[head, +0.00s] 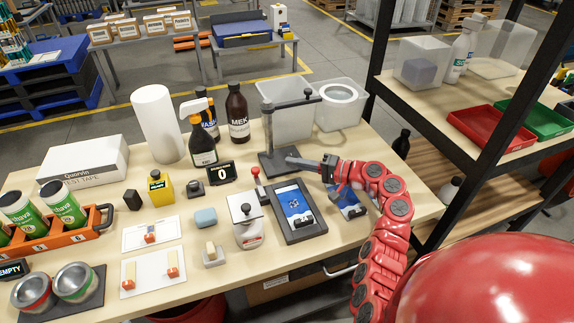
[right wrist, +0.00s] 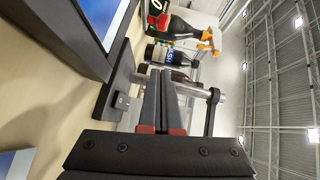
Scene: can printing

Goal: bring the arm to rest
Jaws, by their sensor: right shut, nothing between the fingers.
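My right arm is red and reaches in from the lower right of the head view. My right gripper (head: 308,162) is over the right part of the table, near the base of the grey stand (head: 274,165). In the right wrist view its two dark fingers (right wrist: 160,88) are pressed together, with nothing between them. Behind the fingers that view shows the stand's post (right wrist: 190,90) and several bottles. My left gripper does not show in the head view.
A white tub (head: 340,108) stands behind. A black-framed shelf (head: 470,105) stands at the right. Cans in an orange carrier (head: 62,240) stand at the left.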

